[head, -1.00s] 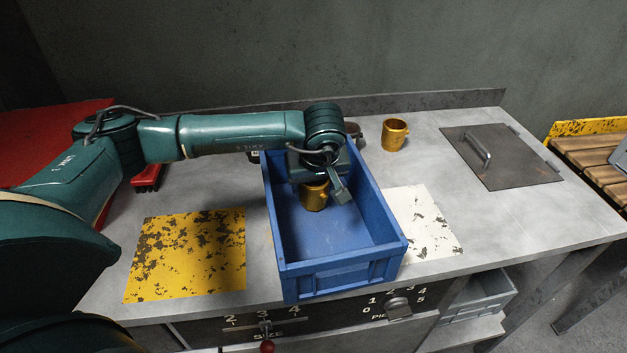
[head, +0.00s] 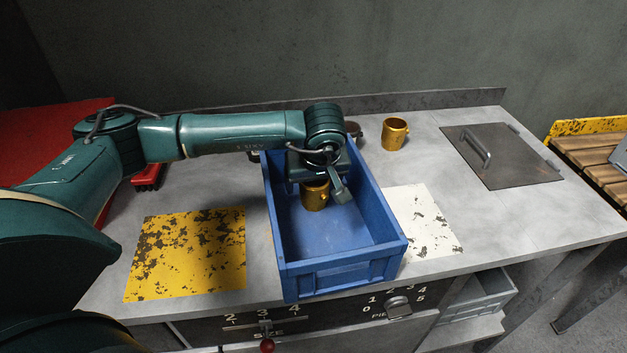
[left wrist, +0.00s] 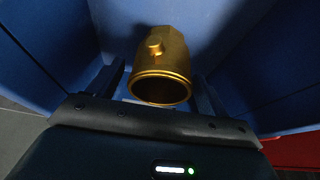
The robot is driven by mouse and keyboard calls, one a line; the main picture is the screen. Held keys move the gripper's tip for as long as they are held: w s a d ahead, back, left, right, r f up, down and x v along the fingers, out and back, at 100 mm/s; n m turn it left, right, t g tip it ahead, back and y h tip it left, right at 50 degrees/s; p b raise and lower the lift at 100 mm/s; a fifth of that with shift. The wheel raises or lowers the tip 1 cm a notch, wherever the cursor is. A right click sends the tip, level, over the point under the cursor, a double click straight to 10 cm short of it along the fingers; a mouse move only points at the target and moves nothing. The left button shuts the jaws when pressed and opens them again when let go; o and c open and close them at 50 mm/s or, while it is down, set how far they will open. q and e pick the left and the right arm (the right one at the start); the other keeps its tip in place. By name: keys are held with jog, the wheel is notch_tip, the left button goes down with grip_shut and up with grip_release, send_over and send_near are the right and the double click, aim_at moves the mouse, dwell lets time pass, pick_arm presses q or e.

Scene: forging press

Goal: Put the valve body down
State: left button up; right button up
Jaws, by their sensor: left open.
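A brass-coloured valve body (head: 315,196) stands inside the blue crate (head: 345,273), toward its far end. It also shows in the left wrist view (left wrist: 164,62), with its round open end toward the camera. My left gripper (head: 328,184) reaches down into the crate over the valve body. In the left wrist view its fingers (left wrist: 160,88) stand apart on either side of the valve body, with gaps showing. The gripper hides part of the valve body in the head view. My right gripper is in neither view.
A second brass-coloured valve body (head: 394,134) stands on the grey bench behind the crate. A yellow worn patch (head: 190,255) lies left of the crate and a white one (head: 425,222) right. A metal lid with a handle (head: 500,157) is at the right.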

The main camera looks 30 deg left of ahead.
pick_arm(q)
jog(key=b+v, duration=0.1)
jog(key=v, duration=1.1)
jog(key=shift+f, duration=0.1)
